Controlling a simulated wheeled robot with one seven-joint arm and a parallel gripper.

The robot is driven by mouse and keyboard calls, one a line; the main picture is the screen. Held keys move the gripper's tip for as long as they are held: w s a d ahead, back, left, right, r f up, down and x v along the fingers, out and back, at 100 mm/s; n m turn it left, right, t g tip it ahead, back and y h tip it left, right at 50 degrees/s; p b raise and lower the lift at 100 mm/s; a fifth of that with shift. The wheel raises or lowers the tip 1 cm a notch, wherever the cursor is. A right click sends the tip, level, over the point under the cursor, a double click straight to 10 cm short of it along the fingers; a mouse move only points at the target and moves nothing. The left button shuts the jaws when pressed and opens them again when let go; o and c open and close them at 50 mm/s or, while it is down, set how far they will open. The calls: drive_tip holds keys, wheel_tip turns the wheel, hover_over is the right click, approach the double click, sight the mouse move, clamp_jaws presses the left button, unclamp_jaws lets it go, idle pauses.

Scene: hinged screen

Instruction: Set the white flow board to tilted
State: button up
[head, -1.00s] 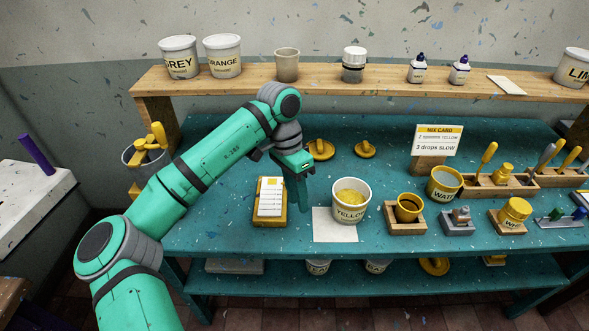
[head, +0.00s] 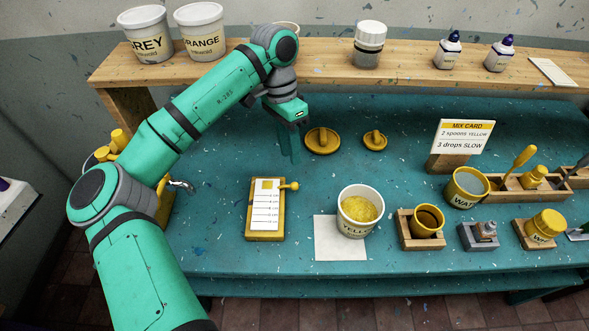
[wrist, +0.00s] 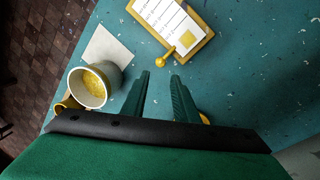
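The white flow board (head: 265,207) is a lined white card with a yellow square, on a yellow base, on the teal table. It looks to lie flat or nearly flat; I cannot tell its exact angle. A yellow knob (head: 289,185) sticks out at its far right corner. In the wrist view the board (wrist: 165,22) is at the top, with the knob (wrist: 188,39) just beyond my fingertips. My gripper (wrist: 161,75) is open and empty, its fingers apart. In the head view my gripper (head: 290,157) points down behind the knob, not visibly touching it.
A yellow paint tub (head: 360,212) stands on a white sheet (head: 325,240) to the right of the board. Two yellow lids (head: 323,141) lie behind it. A wooden shelf (head: 330,72) with tubs runs along the back. The table left of the lids is mostly clear.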

sight(295, 183)
drive_tip(key=f, duration=0.3)
drive_tip(key=s+f, duration=0.1)
drive_tip(key=f, duration=0.3)
drive_tip(key=d+f, duration=0.1)
drive_tip(key=f, duration=0.2)
drive_tip(key=shift+s+f, duration=0.25)
drive_tip(key=shift+s, duration=0.1)
clamp_jaws()
